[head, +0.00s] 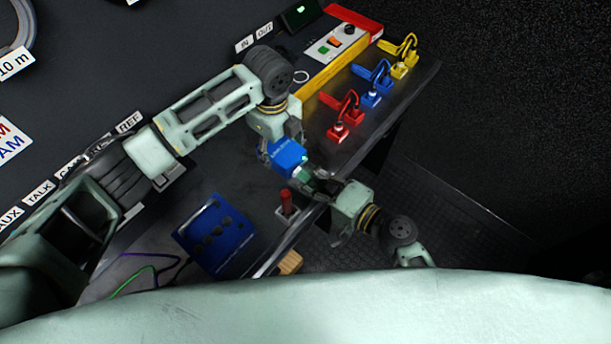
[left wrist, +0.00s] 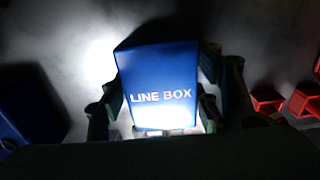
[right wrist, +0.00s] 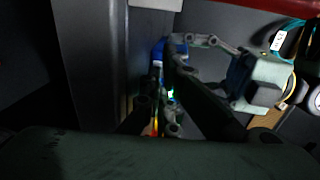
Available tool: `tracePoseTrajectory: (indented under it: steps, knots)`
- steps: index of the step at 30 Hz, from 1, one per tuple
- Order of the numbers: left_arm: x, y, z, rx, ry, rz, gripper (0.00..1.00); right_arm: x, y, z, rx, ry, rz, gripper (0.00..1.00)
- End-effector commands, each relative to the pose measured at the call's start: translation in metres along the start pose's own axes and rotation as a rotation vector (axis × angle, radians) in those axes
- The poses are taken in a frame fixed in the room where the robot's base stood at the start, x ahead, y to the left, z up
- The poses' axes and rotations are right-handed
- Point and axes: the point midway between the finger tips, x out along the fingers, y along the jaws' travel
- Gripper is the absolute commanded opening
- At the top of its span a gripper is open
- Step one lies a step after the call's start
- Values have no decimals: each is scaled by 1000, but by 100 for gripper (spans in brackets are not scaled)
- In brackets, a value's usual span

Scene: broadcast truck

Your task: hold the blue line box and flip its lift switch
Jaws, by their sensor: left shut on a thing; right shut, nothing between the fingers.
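The blue line box (head: 287,154) is held in my left gripper (head: 272,150) over the front part of the desk. In the left wrist view the box (left wrist: 160,85) sits between the fingers, with its LINE BOX lettering facing the camera. My right gripper (head: 322,186) is shut and empty, close beside the box's lower right side. A small green glow shows at the box's near end. In the right wrist view a bit of blue and a green light show beyond my right fingers (right wrist: 160,108). The lift switch itself is too small and hidden to make out.
A larger blue box with dark round holes (head: 215,235) stands on the desk at lower left. A red-handled lever (head: 287,202) stands near the edge. Dark floor lies beyond the edge.

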Motion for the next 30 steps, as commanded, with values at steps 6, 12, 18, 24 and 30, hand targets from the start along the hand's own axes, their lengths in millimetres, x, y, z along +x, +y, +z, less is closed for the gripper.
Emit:
tracePoseTrajectory:
  steps: [6, 12, 18, 24, 30]
  knots:
    - [0, 0, -1, 1, 1, -1, 21, -43, 2, 0, 1, 1, 5, 0]
    - [0, 0, -1, 1, 1, -1, 21, -84, 1, 0, -1, 0, 4, 0]
    - [0, 0, 0, 0, 1, -1, 21, -108, 1, 0, 0, 0, 3, 0]
    - [0, 0, 0, 0, 0, 0, 21, -113, 0, 0, -1, 0, 2, 0]
    - [0, 0, 0, 0, 0, 0, 61, -112, 0, 0, -1, 0, 2, 0]
